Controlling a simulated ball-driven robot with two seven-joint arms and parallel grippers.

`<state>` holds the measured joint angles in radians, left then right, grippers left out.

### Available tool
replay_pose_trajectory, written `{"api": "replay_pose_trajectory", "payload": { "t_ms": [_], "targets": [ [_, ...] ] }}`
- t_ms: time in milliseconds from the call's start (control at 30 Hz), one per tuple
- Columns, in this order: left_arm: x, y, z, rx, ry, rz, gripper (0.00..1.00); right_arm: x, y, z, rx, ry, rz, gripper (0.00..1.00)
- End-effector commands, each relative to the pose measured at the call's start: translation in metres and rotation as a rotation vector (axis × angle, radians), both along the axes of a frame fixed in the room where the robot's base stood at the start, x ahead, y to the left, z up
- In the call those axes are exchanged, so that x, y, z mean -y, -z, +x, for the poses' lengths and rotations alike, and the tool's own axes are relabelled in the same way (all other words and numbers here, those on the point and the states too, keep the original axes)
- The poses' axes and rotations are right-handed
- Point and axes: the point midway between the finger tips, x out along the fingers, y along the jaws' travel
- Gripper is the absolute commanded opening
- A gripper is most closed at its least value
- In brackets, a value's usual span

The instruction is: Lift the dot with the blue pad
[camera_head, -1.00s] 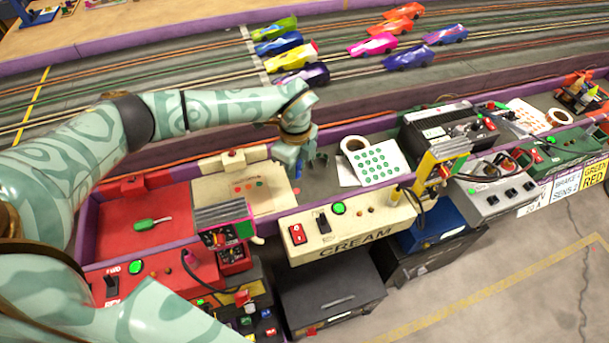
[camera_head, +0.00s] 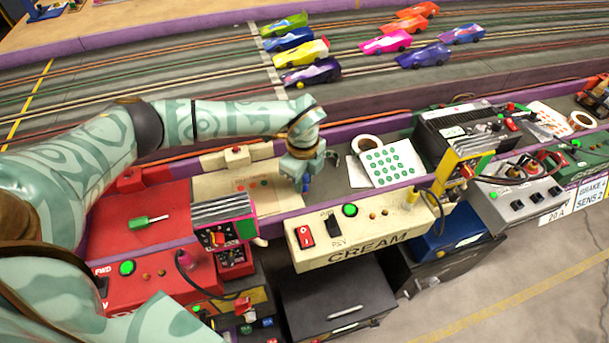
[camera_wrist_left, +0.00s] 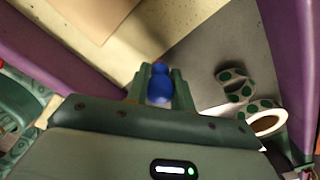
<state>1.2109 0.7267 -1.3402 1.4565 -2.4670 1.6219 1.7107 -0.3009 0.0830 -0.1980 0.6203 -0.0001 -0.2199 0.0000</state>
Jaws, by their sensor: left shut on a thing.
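My left gripper (camera_head: 306,182) is shut on a blue pad (camera_wrist_left: 160,85), whose rounded blue body shows between the two green fingers in the left wrist view. In the head view the blue pad (camera_head: 306,184) shows at the fingertips, above the bench tray's front part. A white sheet of green dots (camera_head: 388,162) lies to the right of the gripper, beside a white roll (camera_head: 366,146). The wrist view shows a strip of green dots (camera_wrist_left: 233,84) and the roll (camera_wrist_left: 268,123) to the right. I cannot see a dot on the pad. My right gripper is not in view.
A cream panel (camera_head: 215,190) with small coloured dots lies left of the gripper. The CREAM control box (camera_head: 355,233) stands in front, and a dark power unit (camera_head: 455,130) stands to the right. Purple rails edge the bench. Slot cars (camera_head: 310,72) stand on the track behind.

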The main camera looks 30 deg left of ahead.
Motion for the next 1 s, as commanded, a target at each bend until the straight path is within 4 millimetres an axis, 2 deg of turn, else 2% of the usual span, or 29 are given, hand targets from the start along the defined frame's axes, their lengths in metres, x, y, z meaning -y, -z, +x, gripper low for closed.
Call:
{"api": "replay_pose_trajectory", "payload": {
  "t_ms": [267, 1000],
  "targets": [
    [0.0001, -0.0019, 0.0003, 0.002, 0.000, 0.000, 0.01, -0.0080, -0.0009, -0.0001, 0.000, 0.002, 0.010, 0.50],
    [0.0003, 0.0035, 0.0003, 0.001, 0.001, 0.000, 0.01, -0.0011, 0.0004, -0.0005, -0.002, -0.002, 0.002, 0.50]
  ]
}}
